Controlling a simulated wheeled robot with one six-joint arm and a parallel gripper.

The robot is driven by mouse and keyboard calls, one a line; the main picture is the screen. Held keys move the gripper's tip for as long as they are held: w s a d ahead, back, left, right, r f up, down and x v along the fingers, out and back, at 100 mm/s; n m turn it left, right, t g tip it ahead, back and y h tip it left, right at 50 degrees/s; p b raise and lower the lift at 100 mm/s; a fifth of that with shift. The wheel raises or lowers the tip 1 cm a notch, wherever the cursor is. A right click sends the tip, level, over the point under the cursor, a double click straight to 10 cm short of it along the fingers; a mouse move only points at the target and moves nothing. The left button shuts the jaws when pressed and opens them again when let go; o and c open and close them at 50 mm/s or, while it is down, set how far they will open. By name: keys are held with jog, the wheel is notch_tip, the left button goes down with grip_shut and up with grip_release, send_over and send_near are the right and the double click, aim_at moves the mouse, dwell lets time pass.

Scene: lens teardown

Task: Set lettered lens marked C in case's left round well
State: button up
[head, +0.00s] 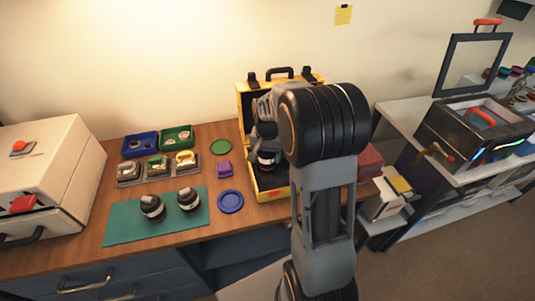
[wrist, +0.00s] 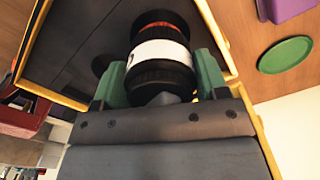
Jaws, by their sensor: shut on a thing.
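My gripper (wrist: 163,76) is shut on a lens (wrist: 160,50), its green fingers on either side of the black barrel. The lens has a wide white band and a thin red ring. A dark mark shows at the band's left edge, but I cannot read a letter. The open yellow case (head: 262,196) has a dark inside and stands at the middle of the bench. In the head view the held lens (head: 267,158) is over or in the case; I cannot tell whether it touches. My arm hides much of the case, and I cannot make out its left round well.
Two more lenses (head: 152,207) (head: 188,200) stand on a green mat (head: 125,228). Blue and green trays (head: 140,144) (head: 176,138) sit behind the mat.

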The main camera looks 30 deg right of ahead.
jog(key=shift+f+b, duration=1.5)
jog(key=shift+f, duration=0.55)
jog(key=o, duration=1)
jog(key=shift+s, duration=0.1)
jog(key=shift+c, duration=0.3)
jog(key=shift+o, duration=0.7)
jog(key=shift+a, duration=0.1)
jog(key=shift+c, duration=0.2)
jog(key=shift+r, duration=0.1)
